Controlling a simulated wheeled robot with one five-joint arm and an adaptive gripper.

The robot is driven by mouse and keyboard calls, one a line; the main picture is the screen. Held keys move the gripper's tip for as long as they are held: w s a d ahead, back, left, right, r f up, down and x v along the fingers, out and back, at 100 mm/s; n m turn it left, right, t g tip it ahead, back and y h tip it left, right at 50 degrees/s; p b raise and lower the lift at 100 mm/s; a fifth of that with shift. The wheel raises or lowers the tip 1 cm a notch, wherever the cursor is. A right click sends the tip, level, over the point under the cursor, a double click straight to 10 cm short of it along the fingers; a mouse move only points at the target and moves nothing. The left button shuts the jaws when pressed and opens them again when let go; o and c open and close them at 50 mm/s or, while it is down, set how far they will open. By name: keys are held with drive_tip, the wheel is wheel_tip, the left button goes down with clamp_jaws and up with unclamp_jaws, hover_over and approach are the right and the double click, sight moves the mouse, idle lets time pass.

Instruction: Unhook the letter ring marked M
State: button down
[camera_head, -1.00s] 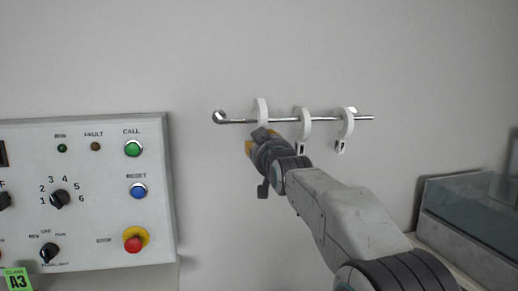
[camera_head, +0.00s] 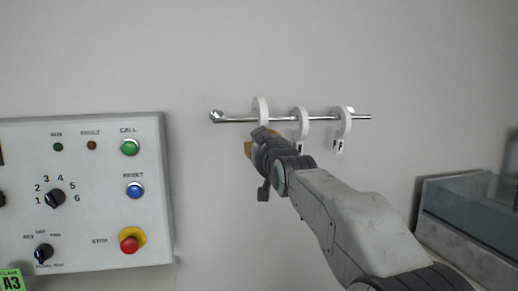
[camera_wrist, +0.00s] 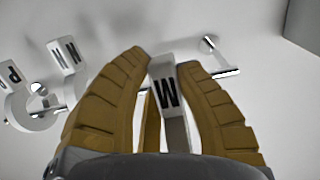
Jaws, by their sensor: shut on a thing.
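The letter ring marked M is a white ring with a pale tag bearing a black letter. In the wrist view the M tag (camera_wrist: 166,92) stands between the yellow ribbed fingers of my gripper (camera_wrist: 163,66), which are shut on it. In the head view the M ring (camera_head: 262,107) is the leftmost on the metal rail (camera_head: 235,119) and still hangs around it. My gripper (camera_head: 258,142) is just below it and hides its tag there.
Two more white rings hang to the right, a middle one (camera_head: 303,117) and a right one (camera_head: 344,121); the wrist view shows tags N (camera_wrist: 64,55) and P (camera_wrist: 12,75). A control panel (camera_head: 95,230) is at left, a glass-sided case (camera_head: 470,215) at lower right.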

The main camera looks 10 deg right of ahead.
drive_tip(key=s+b, duration=1)
drive_tip(key=s, duration=1.6)
drive_tip(key=shift+s, duration=0.15)
idle(0.5)
